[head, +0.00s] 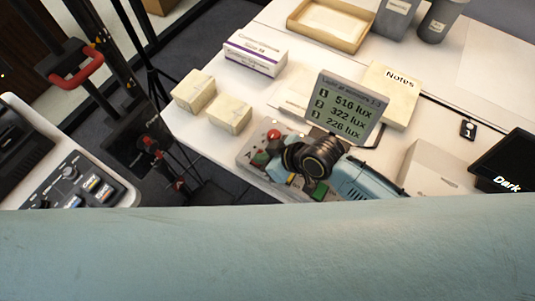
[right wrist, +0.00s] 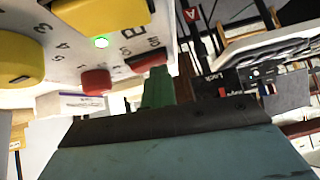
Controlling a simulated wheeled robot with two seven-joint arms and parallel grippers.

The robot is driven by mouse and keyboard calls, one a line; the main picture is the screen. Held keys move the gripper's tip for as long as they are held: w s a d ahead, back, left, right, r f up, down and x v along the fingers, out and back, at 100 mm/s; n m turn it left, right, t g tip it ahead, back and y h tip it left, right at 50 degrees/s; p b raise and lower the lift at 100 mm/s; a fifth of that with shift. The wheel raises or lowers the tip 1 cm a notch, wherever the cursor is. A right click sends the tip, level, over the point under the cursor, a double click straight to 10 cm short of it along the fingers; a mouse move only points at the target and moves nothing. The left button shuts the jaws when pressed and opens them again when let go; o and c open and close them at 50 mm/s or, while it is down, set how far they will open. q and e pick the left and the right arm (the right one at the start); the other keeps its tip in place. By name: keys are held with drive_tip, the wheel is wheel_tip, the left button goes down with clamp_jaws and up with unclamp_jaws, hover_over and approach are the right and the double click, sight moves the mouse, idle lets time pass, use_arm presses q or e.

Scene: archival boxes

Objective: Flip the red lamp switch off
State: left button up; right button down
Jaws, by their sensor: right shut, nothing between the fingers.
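A pale control box (head: 249,153) with a red knob (head: 273,134) and a green cap (head: 261,158) stands near the table's front edge. My right gripper is over the box in the head view, its fingers mostly hidden by my wrist. In the right wrist view the box face (right wrist: 70,50) fills the upper left, with yellow knobs (right wrist: 18,60), a lit green lamp (right wrist: 100,42), a small red cap (right wrist: 96,81) and a red rocker (right wrist: 146,60) marked ON. My right gripper (right wrist: 157,82) is shut and empty, its green tip close to the rocker; contact is unclear. My left gripper is not in view.
A display (head: 345,105) behind the box reads 516, 322 and 226 lux. Two cream blocks (head: 229,115), a white carton (head: 256,54), a Notes folder (head: 392,92) and a tray (head: 330,24) lie around it. My teal arm covers the lower head view.

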drive_tip(key=shift+w+d+f, duration=0.1)
drive_tip(key=shift+w+d, duration=0.35)
drive_tip(key=shift+w, duration=0.3)
drive_tip(key=shift+r, duration=0.25)
drive_tip(key=r+p, duration=0.4)
drive_tip(key=p, duration=0.1)
drive_tip(key=shift+w+d+r, duration=0.2)
drive_tip(key=shift+r, duration=0.05)
drive_tip(key=v, duration=0.9)
drive_tip(key=shift+d, duration=0.45)
drive_tip(key=shift+f, duration=0.1)
